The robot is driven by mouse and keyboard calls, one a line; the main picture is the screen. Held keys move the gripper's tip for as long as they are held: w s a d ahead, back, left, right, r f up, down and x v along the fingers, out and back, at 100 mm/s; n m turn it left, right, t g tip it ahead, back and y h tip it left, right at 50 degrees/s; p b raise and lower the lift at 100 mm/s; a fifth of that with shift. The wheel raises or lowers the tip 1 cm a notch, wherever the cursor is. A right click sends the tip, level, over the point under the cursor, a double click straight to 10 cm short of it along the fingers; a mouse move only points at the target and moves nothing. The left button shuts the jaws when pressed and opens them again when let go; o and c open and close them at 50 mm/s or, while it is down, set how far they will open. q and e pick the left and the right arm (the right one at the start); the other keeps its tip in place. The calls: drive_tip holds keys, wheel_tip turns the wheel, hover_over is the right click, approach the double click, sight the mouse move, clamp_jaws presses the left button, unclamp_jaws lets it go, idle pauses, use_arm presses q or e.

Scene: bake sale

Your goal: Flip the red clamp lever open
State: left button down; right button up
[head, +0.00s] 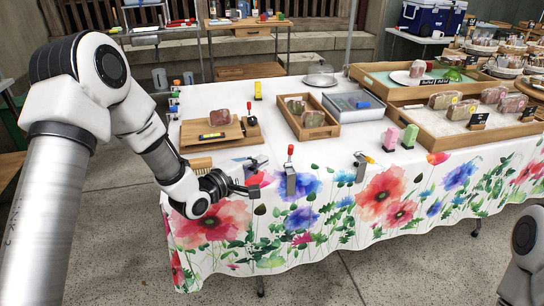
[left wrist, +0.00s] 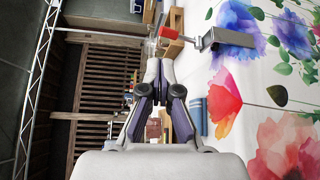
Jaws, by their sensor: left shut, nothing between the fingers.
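The red clamp lever (head: 290,150) stands upright on a grey metal clamp (head: 290,182) hooked over the table's front edge. In the left wrist view the red lever (left wrist: 168,32) shows at the top, beside its metal clamp body (left wrist: 228,39). My left gripper (head: 254,190) is in front of the tablecloth, to the left of this clamp and lower than the lever. It is shut and empty, apart from the lever and clamp. Its closed fingertips also show in the left wrist view (left wrist: 158,66). My right gripper is out of view.
Other clamps sit on the front edge to the right (head: 360,166) and left (head: 256,162). A wooden board (head: 187,131) stands behind left, a wooden tray (head: 330,131) behind the red lever. Green (head: 409,137) and pink (head: 391,139) items stand right. Space before the table is clear.

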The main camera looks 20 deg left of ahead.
use_arm(q)
drive_tip(key=v, duration=0.4)
drive_tip(key=shift+s+a+f, duration=0.1)
drive_tip(key=shift+s+f, duration=0.05)
drive_tip(key=shift+f, duration=0.1)
drive_tip(key=shift+s, duration=0.1)
